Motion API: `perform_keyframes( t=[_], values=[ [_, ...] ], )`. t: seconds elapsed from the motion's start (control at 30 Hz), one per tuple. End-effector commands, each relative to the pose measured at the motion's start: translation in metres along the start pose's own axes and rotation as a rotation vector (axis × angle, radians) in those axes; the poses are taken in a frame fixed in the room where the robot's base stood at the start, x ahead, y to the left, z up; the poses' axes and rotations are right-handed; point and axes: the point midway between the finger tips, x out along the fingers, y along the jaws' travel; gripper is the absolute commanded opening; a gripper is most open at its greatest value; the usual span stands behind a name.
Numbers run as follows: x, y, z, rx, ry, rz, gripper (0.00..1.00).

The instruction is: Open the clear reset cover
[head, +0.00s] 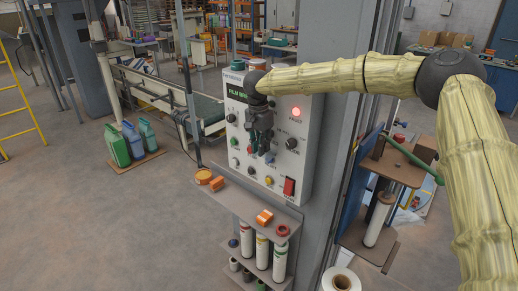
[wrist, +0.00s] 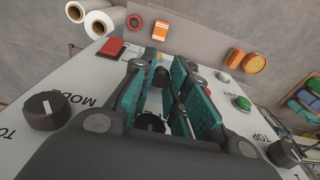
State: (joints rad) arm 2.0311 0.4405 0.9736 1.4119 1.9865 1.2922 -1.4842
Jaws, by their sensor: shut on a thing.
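The grey control panel (head: 298,165) carries a green-lit display, a lit red fault lamp (head: 296,112), knobs and buttons. My gripper (head: 260,148) is in front of the panel's middle, pointing down and in at its face. In the wrist view its teal-padded fingers (wrist: 166,80) stand a small gap apart, close over the panel. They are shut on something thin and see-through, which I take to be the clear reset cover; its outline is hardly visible. A blue spot (head: 268,158) shows beside the fingertips in the head view. The fingers hide much of the cover's place, so its angle cannot be told.
A red rocker switch (head: 289,187) is at the panel's lower right. Black knobs (wrist: 45,110) and a green button (wrist: 242,103) flank my fingers. A grey column stands right of the panel. Open floor lies left.

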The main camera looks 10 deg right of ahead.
Motion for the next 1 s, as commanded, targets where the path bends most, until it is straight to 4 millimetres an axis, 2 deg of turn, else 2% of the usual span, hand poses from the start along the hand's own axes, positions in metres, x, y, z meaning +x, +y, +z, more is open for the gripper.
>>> perform_keyframes(
  t=[0.57,0.6,0.7,1.0],
  values=[
    [-0.0016,0.0002,-0.0021,0.001,-0.027,0.001,0.0],
    [-0.0016,0.0002,-0.0021,0.001,-0.027,0.001,0.23],
    [-0.0016,0.0,-0.0019,0.0,-0.027,0.001,0.4],
    [-0.0018,-0.0005,-0.0014,0.0,-0.027,0.001,0.4]
  ],
)
